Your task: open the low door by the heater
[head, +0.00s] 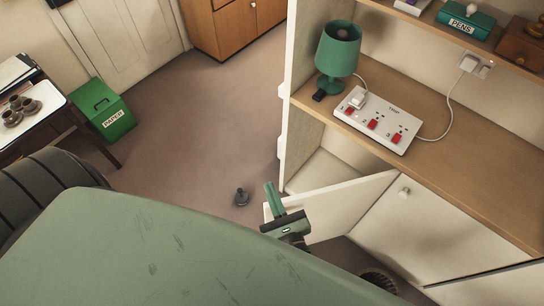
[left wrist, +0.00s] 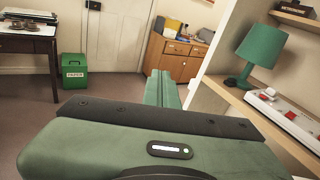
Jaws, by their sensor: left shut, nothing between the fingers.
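The low door (head: 345,203) is a pale panel under the wooden counter, and it stands swung out from the cabinet. Behind it the pale inside of the compartment (head: 325,172) shows. My left gripper (head: 273,197) is shut and empty at the door's free end, overlapping it in the head view; I cannot tell whether they touch. Its closed green fingers also show in the left wrist view (left wrist: 161,88). I cannot make out the heater for certain. My right gripper is not in view.
A neighbouring closed door with a knob (head: 403,192) is to the right. A power strip (head: 378,120) and green lamp (head: 338,50) stand on the counter. A small dark object (head: 241,197) is on the floor.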

